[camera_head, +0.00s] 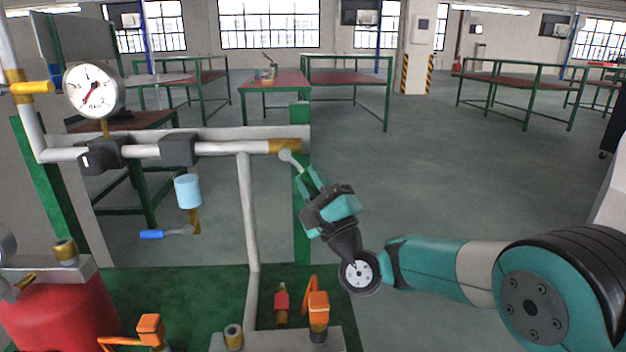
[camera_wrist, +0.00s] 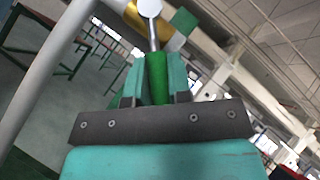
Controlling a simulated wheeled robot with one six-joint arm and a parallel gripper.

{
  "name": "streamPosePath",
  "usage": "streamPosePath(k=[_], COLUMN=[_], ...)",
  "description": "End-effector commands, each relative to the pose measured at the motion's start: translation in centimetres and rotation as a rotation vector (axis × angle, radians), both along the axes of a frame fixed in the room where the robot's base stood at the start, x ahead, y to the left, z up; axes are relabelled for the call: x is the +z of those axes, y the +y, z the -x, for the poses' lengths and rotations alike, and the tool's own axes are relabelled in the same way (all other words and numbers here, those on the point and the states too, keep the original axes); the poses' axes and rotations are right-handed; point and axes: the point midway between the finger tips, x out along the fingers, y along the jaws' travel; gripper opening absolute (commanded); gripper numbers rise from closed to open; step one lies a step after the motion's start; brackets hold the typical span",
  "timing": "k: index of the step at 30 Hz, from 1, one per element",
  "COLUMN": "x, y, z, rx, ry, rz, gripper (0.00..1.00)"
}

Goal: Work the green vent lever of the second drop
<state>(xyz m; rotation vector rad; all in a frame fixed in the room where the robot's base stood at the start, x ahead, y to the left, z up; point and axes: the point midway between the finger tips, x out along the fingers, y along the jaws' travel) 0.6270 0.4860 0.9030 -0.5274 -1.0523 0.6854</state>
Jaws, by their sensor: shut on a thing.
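The green vent lever (camera_wrist: 157,78) shows in the wrist view, its green grip between the two fingers of my gripper (camera_wrist: 160,80). Its grey metal stem runs up to a round pale end at the brass fitting (camera_wrist: 134,20). In the head view the lever's pale stem (camera_head: 291,159) slants down and right from the brass fitting (camera_head: 284,146) at the right end of the horizontal pipe. My gripper (camera_head: 311,182) is shut on the lever there and hides most of its green grip.
A pressure gauge (camera_head: 94,91), a yellow lever (camera_head: 33,88) and a blue-handled lever (camera_head: 165,234) are at left. Orange-handled valves (camera_head: 318,303) and a red tank (camera_head: 62,318) stand below. A vertical white pipe (camera_head: 248,215) is left of my gripper. Open floor lies right.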

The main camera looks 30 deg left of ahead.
Motion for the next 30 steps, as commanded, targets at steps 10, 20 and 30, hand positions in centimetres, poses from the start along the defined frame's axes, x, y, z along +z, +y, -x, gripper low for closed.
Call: streamPosePath(k=[10, 20, 30], x=[-0.1, -1.2, -4.4], y=[0.0, -0.8, -4.1], z=[0.0, 0.4, 1.8], rx=[-0.001, 0.001, -0.001], ry=[0.000, 0.001, 0.000], rz=[0.001, 0.004, 0.001], gripper=[0.44, 0.44, 0.44])
